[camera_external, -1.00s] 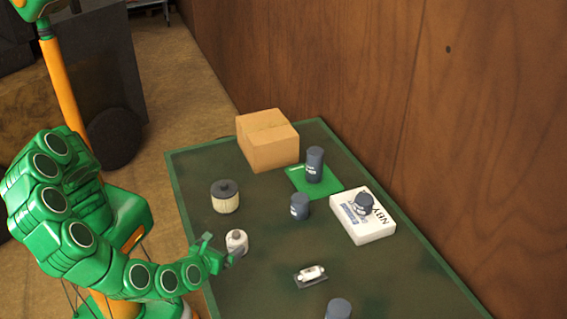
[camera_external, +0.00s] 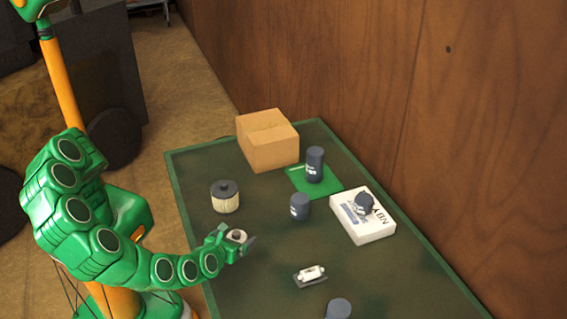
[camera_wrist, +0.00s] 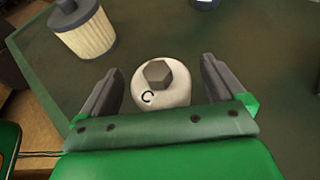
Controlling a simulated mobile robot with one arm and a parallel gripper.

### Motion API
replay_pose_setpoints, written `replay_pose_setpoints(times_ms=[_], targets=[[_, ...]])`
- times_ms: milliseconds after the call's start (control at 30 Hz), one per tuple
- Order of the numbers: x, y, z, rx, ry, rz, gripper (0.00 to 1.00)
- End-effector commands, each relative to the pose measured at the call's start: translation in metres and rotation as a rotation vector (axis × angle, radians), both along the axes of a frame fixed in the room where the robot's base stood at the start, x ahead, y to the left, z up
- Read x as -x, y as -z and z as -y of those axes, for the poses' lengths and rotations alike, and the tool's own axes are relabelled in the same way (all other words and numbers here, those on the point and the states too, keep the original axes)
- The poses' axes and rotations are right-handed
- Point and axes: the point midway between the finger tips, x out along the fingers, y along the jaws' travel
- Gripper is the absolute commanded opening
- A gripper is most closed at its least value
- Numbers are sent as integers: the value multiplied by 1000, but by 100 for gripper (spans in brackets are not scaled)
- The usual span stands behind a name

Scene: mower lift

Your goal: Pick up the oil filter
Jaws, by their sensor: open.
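A white rounded canister with a grey hex top, which looks like an oil filter (camera_wrist: 155,92), stands upright on the green table. Its top also shows between my fingers in the external view (camera_external: 236,234). My gripper (camera_wrist: 160,76) is open, with one dark finger on each side of the canister. A small gap shows at each side in the wrist view. The canister's lower part is hidden by my gripper in both views. Dark blue canisters, which could also be filters, stand in the middle (camera_external: 300,207), on a green mat (camera_external: 314,164) and near the front (camera_external: 338,309).
A cream pleated filter with a dark cap (camera_external: 225,197) stands just beyond my gripper. A cardboard box (camera_external: 268,140) is at the back. A white box (camera_external: 362,222) bears a dark canister at right. A small white part (camera_external: 311,274) lies right of my gripper. A wooden wall borders the table.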

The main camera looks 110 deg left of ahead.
Motion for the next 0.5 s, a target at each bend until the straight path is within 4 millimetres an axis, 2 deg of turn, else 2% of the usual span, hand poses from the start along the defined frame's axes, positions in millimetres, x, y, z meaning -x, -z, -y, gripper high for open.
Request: replay_pose_setpoints(times_ms=[100,500], targets=[[0,0,0,0,0,0,95],[0,0,0,1,0,0,33]])
